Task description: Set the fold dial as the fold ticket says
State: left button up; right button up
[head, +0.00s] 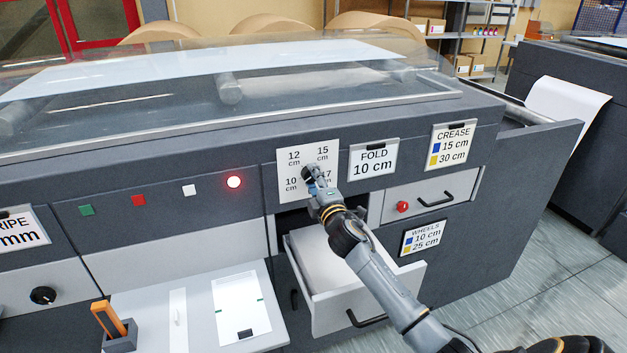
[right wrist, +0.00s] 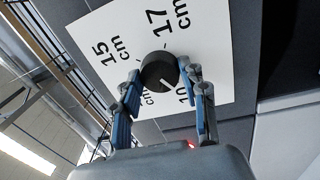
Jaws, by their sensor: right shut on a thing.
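The fold dial (right wrist: 159,71) is a round black knob on a white plate (head: 292,148) marked 12, 15, 10 and 17 cm. In the right wrist view a pale pointer line on its face lies on the lower right, toward the 10 cm marking. My right gripper (head: 311,176) is at the plate, shut on the dial, with a finger on each side of it in the right wrist view (right wrist: 162,85). It hides most of the dial in the head view. The fold ticket (head: 373,158), right of the plate, reads FOLD 10 cm. My left gripper is out of view.
An open drawer (head: 335,312) juts out below my right arm. A CREASE card (head: 453,145), a WHEELS card (head: 424,237) and a red knob (head: 402,206) are to the right. A lit round lamp (head: 234,182) is left of the plate.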

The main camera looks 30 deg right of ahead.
dwell(0.3)
jog(key=o, duration=1.1)
jog(key=shift+o, duration=0.2)
jog(key=v, duration=1.2)
jog(key=shift+f, duration=0.15)
